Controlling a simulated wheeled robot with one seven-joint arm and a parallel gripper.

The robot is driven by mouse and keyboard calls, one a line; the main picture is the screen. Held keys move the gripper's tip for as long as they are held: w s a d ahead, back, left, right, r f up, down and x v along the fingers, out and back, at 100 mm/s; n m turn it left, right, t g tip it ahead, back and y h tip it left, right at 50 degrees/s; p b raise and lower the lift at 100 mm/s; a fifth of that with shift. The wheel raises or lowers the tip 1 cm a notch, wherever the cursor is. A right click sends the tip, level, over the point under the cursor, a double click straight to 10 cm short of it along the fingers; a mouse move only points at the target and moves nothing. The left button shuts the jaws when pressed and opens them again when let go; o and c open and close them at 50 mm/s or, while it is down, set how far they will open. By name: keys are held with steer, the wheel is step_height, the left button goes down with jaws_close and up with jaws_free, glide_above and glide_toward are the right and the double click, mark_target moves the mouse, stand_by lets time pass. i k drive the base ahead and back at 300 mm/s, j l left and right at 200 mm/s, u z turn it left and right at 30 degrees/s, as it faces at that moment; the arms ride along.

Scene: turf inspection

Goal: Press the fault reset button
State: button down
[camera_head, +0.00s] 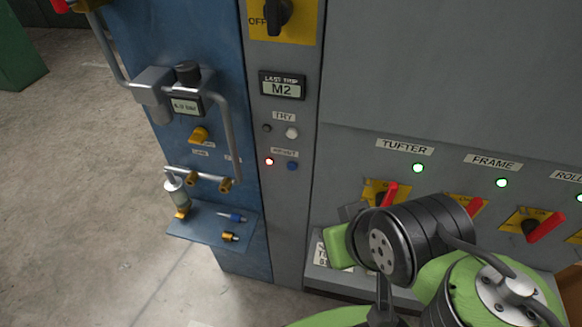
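A small blue button (292,166) sits on the narrow grey panel strip, under a small label (285,152) that seems to read RESET. A red lamp (269,162) is lit just left of it. Above, under a TRY label (284,116), are a white button (291,133) and a small dark lamp (267,128). A display (283,86) marked LAST TRIP reads M2. My green and black arm fills the lower right, well below and right of the blue button. No gripper fingers can be made out.
Rotary switches with red handles (546,228) and lit green lamps (418,168) line the cabinet at right, labelled TUFTER and FRAME, partly behind my arm. A blue panel (165,60) at left carries pipes, a gauge and a small shelf (212,228). Bare floor is at far left.

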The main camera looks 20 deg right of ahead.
mark_target(291, 166)
steer(key=j+u, duration=0.15)
steer(key=j, duration=1.2)
steer(key=i, duration=0.05)
